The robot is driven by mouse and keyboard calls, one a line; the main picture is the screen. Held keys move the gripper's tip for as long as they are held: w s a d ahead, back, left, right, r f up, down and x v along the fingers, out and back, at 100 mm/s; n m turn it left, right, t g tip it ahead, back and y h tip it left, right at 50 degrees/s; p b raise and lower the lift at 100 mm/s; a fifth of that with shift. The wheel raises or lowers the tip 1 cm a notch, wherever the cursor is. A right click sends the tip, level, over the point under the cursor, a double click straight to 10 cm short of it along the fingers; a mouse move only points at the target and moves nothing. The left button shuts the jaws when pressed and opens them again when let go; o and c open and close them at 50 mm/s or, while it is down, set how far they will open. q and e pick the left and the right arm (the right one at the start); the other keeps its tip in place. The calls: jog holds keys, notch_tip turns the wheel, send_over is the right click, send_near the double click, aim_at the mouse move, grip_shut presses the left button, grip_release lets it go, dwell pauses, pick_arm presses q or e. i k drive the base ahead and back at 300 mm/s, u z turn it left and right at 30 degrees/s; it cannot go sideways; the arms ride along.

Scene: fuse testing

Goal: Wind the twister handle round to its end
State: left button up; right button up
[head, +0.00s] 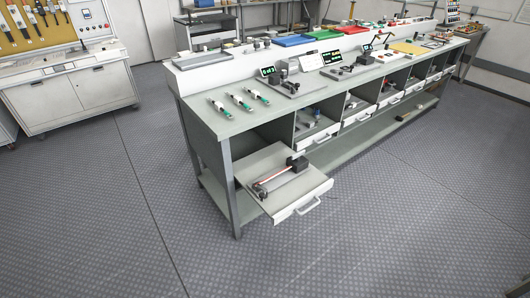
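A dark device with a long thin red and white strip (278,177) lies in a pulled-out drawer (243,176) at the near end of the workbench. One end of it is a black block (298,164), and the other is a small dark clamp-like part (259,190). It may be the twister, but it is too small to tell which part is its handle or how far that is turned. Neither of my grippers is in view.
The long grey-green workbench (220,128) carries several white and green fuses (236,101), a dark test fixture (283,76) and small displays. Other compartments line its front. A white control cabinet (75,97) stands at left. Open floor (110,220) lies before the bench.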

aim_at(297, 156)
jog(key=z, duration=1.75)
jog(key=i, duration=2.4)
jog(key=u, duration=2.95)
jog(key=i, duration=0.55)
